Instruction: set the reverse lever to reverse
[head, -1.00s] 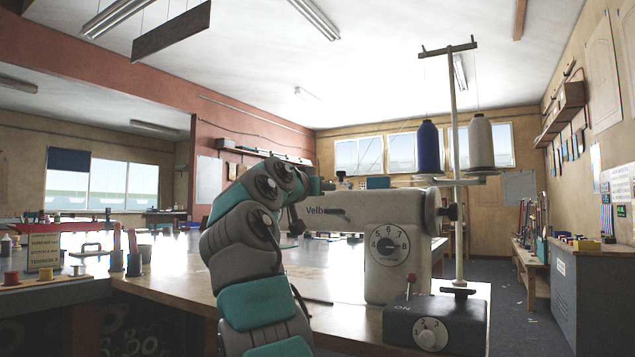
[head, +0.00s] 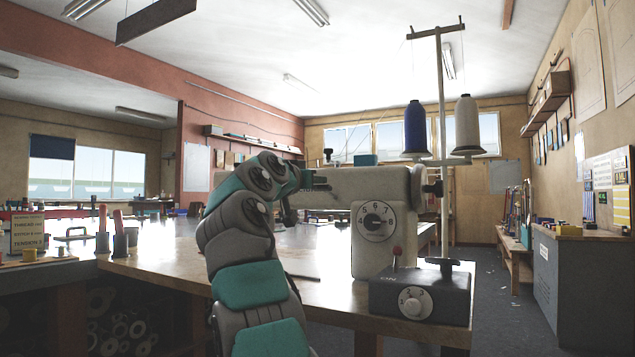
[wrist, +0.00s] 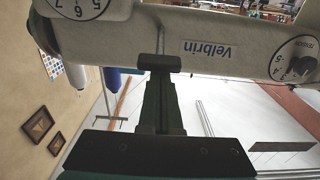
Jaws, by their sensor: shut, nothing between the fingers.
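The cream sewing machine (head: 384,247) stands on a wooden table, with a numbered dial (head: 376,221) on its front. In the wrist view its body (wrist: 225,28) spans the top, with the name Velbrin and parts of two dials. My gripper (head: 318,183) is at the front of the machine's horizontal arm. In the wrist view the dark fingers (wrist: 160,64) are shut and empty, in front of the machine body beside the name. I cannot clearly tell the reverse lever from the dark fingers; it may be hidden behind them. Its setting cannot be read.
A black control box (head: 420,293) with a knob and a red-tipped switch sits at the table's right corner. A thread stand (head: 444,205) holds a blue cone (head: 415,130) and a white cone (head: 467,127). The wooden tabletop (head: 170,258) left of my arm is mostly clear.

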